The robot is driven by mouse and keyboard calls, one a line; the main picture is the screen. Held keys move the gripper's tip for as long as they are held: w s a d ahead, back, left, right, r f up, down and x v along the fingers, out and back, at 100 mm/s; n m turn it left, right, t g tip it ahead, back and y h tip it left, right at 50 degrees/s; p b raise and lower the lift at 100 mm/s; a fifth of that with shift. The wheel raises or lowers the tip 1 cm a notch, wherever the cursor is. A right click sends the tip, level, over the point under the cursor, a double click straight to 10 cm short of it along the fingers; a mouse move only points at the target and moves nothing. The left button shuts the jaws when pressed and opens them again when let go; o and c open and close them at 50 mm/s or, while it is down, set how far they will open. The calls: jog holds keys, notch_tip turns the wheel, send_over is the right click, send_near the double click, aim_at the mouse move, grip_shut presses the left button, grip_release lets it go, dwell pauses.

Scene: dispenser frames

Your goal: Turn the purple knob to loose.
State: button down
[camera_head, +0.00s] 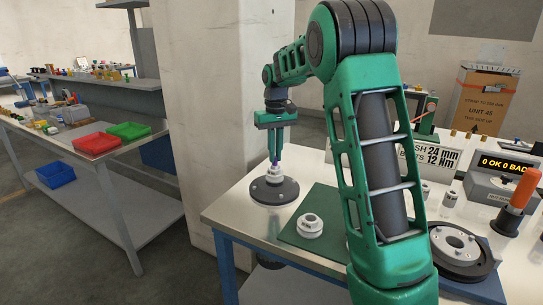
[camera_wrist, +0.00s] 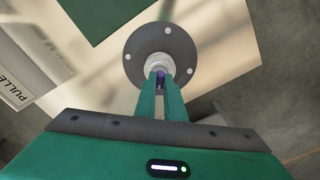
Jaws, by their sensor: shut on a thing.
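The purple knob (camera_wrist: 160,74) shows as a small patch between my gripper's fingertips in the wrist view. It sits on top of a pale stepped fitting (camera_head: 273,176) on a dark round flange (camera_head: 274,190) at the table's left corner. My gripper (camera_head: 275,160) points down from above and its green fingers are closed on the knob; it also shows in the wrist view (camera_wrist: 160,75). The fingers hide most of the knob, and I cannot read any marking or its turn position.
A green mat (camera_head: 293,237) with a white flanged part (camera_head: 310,226) lies right of the flange. A dark round fixture (camera_head: 455,245), an orange-handled tool (camera_head: 519,198) and a counter display (camera_head: 505,163) stand farther right. A wall pillar (camera_head: 205,120) rises behind the table's left end.

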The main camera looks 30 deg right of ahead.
jog(key=n, duration=0.3)
jog(key=shift+w+r+n, duration=0.15)
jog(key=shift+w+n, duration=0.05)
jog(key=shift+n, duration=2.4)
jog(key=c, duration=2)
grip_release()
jog(key=shift+o, duration=0.8)
notch_tip(320, 180, up, 11)
jog(key=shift+f, duration=0.2)
jog(key=shift+s, duration=0.1)
